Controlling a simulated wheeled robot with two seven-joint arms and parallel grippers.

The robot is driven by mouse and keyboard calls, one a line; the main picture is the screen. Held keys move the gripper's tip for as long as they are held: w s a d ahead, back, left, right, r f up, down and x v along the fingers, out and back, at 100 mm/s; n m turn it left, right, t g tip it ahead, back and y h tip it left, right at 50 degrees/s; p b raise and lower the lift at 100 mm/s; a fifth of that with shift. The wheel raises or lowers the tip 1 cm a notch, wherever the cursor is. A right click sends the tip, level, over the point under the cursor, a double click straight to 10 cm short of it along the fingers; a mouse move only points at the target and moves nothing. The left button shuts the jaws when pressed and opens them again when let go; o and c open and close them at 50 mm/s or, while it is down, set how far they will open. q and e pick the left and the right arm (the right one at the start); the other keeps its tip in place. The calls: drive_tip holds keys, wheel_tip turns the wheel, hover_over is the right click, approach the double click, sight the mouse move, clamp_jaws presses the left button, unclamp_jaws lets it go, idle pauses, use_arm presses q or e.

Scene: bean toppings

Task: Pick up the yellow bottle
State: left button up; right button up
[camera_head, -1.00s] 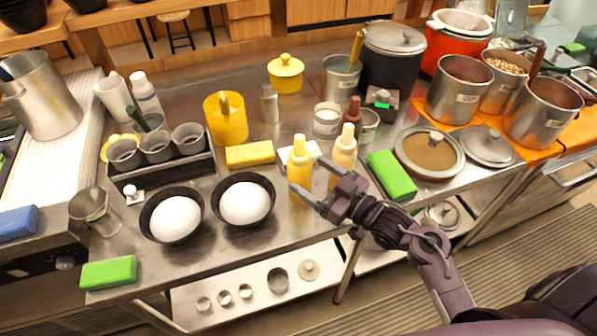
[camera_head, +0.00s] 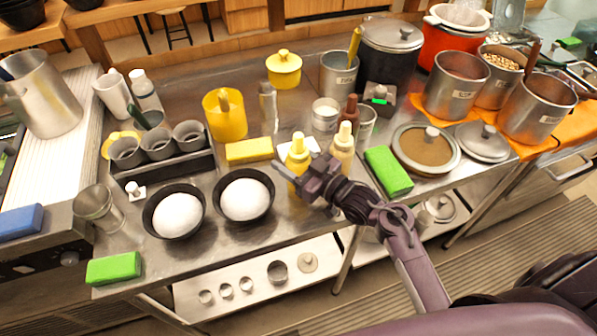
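The yellow bottle (camera_head: 298,153) stands upright on the steel counter, behind my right gripper, which hides part of its lower body. A paler, cream-yellow bottle (camera_head: 342,145) stands close to its right. My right gripper (camera_head: 291,167) is at the yellow bottle, with one finger reaching out to the bottle's left and the other near its right side. The fingers look spread. I cannot tell whether they touch the bottle. My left gripper is not in view.
Two black bowls with white contents, one of them the nearer right bowl (camera_head: 244,198), stand left of the bottles. A yellow sponge (camera_head: 249,150) lies just behind left, and a green sponge (camera_head: 388,171) lies right. A dark red bottle (camera_head: 349,112) stands behind the cream one.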

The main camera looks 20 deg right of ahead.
drive_tip(key=shift+c, duration=1.1)
drive_tip(key=shift+r, duration=0.1)
wheel_tip(320, 180, up, 20)
drive_tip(key=b, duration=0.1)
drive_tip(key=shift+o, duration=0.5)
drive_tip(key=shift+c, duration=1.3)
wheel_tip(320, 180, up, 4)
drive_tip(key=p, duration=0.4)
